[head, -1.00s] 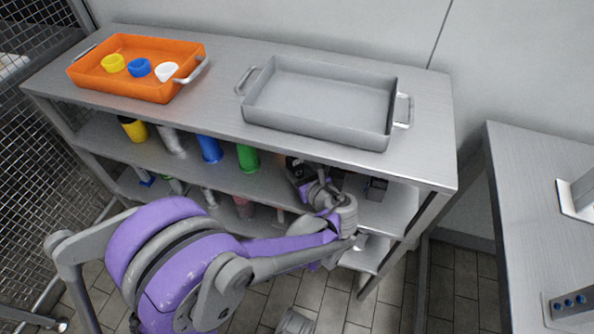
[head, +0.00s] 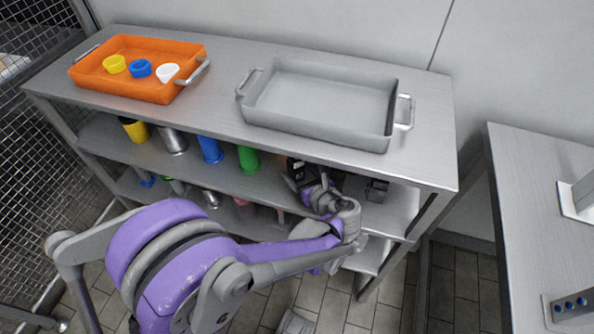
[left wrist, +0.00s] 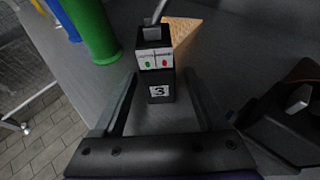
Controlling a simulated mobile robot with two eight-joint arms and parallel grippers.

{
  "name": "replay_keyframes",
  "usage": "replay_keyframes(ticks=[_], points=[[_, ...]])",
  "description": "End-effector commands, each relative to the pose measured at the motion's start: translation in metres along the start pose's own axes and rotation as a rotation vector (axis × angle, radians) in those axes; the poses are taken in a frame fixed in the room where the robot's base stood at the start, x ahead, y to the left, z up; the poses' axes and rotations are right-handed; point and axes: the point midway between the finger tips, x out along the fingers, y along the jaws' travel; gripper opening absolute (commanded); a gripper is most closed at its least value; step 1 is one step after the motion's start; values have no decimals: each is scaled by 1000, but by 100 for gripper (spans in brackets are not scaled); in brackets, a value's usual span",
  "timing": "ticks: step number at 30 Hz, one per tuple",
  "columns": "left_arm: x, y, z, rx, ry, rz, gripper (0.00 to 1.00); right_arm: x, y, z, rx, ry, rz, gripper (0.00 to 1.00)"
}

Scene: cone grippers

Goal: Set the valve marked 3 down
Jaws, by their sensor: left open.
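The valve marked 3 (left wrist: 159,88) is a black block with a white "3" label, a panel with green and red marks, and a grey lever on top. In the left wrist view it is upright on the grey shelf (left wrist: 240,40), between the fingers of my left gripper (left wrist: 161,76). The fingers are apart, with a gap showing on each side of it. In the head view my left gripper (head: 300,178) reaches under the top board into the middle shelf, where the board partly hides it. My right gripper is in neither view.
A green cylinder (left wrist: 92,30) stands left of the valve and a wooden block (left wrist: 184,38) behind it. Another black device (left wrist: 285,125) is close on the right. Above are an orange tray (head: 150,92) with cups and an empty grey tray (head: 320,100).

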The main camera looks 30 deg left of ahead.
Motion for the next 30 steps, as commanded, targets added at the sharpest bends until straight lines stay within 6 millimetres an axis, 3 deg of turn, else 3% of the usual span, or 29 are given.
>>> replay_keyframes(ticks=[12, 20, 25, 30], points=[[-88, 0, 1, 1, 1, -5, 75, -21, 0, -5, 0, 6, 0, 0], [-109, 4, 0, -21, 15, 2, 75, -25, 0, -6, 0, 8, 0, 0], [-100, 40, -10, -286, 189, 55, 75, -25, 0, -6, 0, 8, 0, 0], [-111, 100, -38, -883, 502, 239, 75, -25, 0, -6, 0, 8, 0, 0]])
